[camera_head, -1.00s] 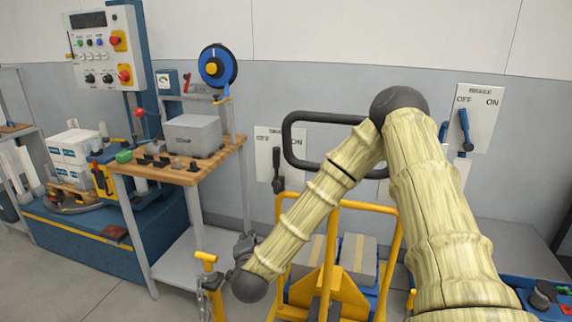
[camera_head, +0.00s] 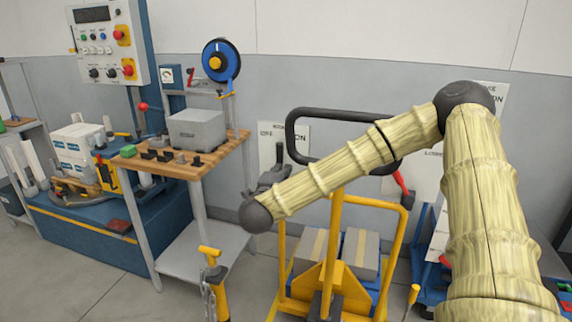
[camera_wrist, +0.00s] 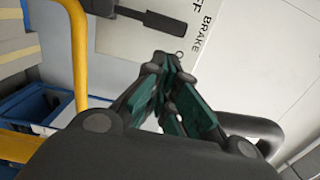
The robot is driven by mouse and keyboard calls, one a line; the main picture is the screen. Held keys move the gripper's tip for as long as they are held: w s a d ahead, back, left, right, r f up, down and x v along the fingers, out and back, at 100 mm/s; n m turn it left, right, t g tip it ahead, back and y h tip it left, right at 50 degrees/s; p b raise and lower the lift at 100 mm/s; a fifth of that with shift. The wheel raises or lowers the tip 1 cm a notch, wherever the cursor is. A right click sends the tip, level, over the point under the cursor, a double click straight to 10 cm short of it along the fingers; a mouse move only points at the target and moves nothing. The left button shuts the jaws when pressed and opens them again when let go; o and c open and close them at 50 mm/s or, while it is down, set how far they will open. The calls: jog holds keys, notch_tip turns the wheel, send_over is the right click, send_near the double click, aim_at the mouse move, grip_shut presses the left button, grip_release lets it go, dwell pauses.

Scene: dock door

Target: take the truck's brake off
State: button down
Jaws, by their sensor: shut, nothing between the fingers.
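A white wall plate (camera_head: 297,135) stands behind the left end of the black push handle (camera_head: 300,125), with a dark lever (camera_head: 279,152) on it. In the wrist view the plate (camera_wrist: 225,30) reads BRAKE and part of OFF, and the dark lever (camera_wrist: 150,18) lies at the top. My gripper (camera_head: 278,174) is just in front of this plate, below the lever. It also shows in the wrist view (camera_wrist: 172,66), fingers shut and empty, apart from the lever as far as I can tell. A yellow truck (camera_head: 337,250) carries grey boxes below my forearm.
A second wall plate (camera_head: 497,92) at the right is partly hidden by my elbow. A red lever (camera_head: 403,190) is near the black handle's right end.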

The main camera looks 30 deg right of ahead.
aim_at(277, 150)
jog(key=x, duration=0.9)
jog(key=shift+p, duration=0.4)
jog(key=shift+w+d, duration=0.1)
jog(key=shift+w, duration=0.1)
jog(key=shift+w+a+r+n+p, duration=0.15)
jog(key=shift+w+a+n+p, duration=0.15)
jog(key=shift+n, duration=0.1)
jog(key=shift+w+a+r+n+p, duration=0.4)
jog(key=shift+w+a+n+p, duration=0.3)
jog(key=shift+n+p, duration=0.35)
jog(key=shift+w+a+n+p, duration=0.4)
jog(key=shift+w+a+n, duration=0.15)
jog(key=shift+w+n, duration=0.3)
jog(key=shift+w+a+f+n+p, duration=0.2)
jog(key=shift+w+a+n+p, duration=0.25)
jog(key=shift+n, duration=0.55)
jog(key=shift+a, duration=0.15)
